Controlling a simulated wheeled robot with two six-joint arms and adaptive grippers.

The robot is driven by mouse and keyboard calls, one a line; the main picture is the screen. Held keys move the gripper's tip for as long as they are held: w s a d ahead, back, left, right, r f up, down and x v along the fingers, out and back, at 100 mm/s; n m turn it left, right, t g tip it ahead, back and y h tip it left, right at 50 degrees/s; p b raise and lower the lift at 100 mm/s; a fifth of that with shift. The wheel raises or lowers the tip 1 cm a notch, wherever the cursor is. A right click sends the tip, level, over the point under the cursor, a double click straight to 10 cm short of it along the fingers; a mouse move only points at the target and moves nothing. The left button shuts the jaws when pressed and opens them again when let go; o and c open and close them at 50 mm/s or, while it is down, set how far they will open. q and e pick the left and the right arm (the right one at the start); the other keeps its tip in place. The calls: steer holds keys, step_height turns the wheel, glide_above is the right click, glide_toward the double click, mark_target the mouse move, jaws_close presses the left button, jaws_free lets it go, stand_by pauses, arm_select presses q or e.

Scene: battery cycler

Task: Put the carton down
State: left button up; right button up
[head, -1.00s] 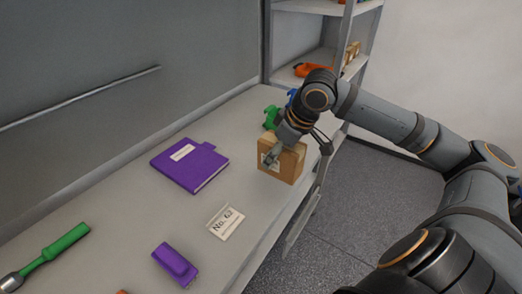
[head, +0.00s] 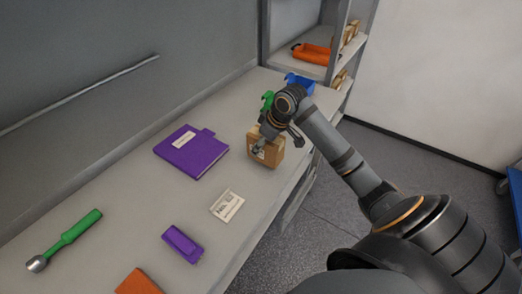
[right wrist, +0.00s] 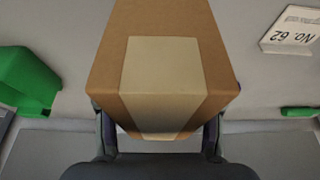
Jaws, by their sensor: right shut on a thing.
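The carton (head: 268,151) is a small brown box with a pale label. In the head view it is at the right part of the bench, near the front edge. My right gripper (head: 270,136) is over it and shut on it. In the right wrist view the carton (right wrist: 160,62) fills the middle, with a pale tape strip, between the two fingers of my right gripper (right wrist: 158,135). I cannot tell whether its underside touches the bench. My left gripper is not in view.
On the bench (head: 130,215) lie a purple binder (head: 191,152), a No. 62 card (head: 226,205), a purple device (head: 182,243), a green-handled tool (head: 70,240) and an orange item (head: 138,281). A green object (head: 267,101) and blue bin (head: 300,84) are behind the carton. A shelf (head: 300,62) stands beyond.

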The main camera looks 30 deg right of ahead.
mark_target(261, 151)
steer(key=shift+w+f+p, duration=0.2)
steer(key=shift+f+p, duration=0.2)
steer(key=shift+f, duration=1.4)
steer(key=o, duration=1.3)
steer(key=shift+f, duration=0.1)
steer(key=v, duration=1)
steer(key=shift+s+d+r, duration=0.15)
steer(key=shift+r, duration=0.1)
steer(key=shift+v, duration=0.8)
